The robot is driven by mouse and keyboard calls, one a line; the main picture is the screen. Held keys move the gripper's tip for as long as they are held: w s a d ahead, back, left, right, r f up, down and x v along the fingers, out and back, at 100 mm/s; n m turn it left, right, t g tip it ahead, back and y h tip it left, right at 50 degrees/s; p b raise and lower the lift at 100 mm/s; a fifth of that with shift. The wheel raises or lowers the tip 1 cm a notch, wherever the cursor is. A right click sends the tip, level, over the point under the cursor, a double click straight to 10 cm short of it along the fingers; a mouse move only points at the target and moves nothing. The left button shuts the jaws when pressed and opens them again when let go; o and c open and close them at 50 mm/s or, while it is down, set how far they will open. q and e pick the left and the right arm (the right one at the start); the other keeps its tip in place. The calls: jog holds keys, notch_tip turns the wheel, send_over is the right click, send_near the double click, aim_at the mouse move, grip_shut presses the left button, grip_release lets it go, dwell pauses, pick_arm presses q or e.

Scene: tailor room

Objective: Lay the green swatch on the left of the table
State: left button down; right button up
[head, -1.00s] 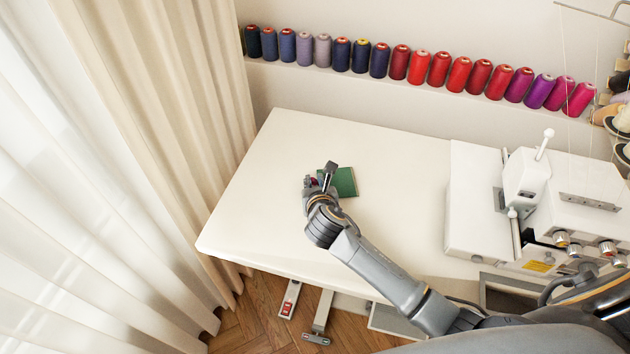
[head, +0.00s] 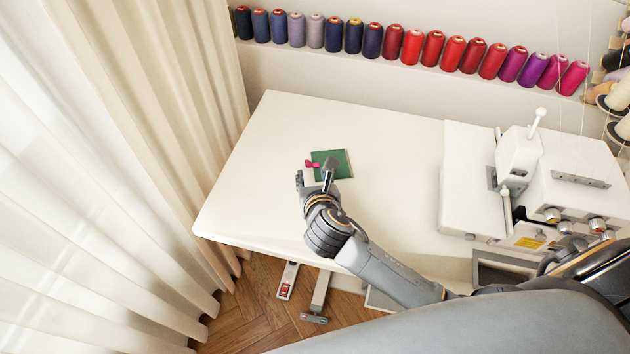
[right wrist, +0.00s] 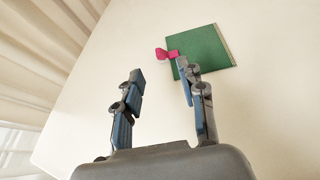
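The green swatch (head: 340,160) is a flat square lying on the white table (head: 265,150), left of the table's middle. It also shows in the right wrist view (right wrist: 208,47). A small pink clip-like piece (head: 312,164) sits at its left edge; it also shows in the right wrist view (right wrist: 164,55). My right gripper (head: 316,176) is at the near side of the swatch. In the right wrist view the gripper (right wrist: 160,76) has its fingers apart with bare table between them. Its right finger overlaps the swatch's near left edge; contact cannot be told. My left gripper is not in view.
A white sewing machine (head: 520,170) takes up the right of the table. A row of thread spools (head: 412,45) stands on a ledge behind. Cream curtains (head: 160,120) hang beside the left edge. The table's left part is clear.

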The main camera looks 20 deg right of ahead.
jog(key=shift+v, duration=1.85)
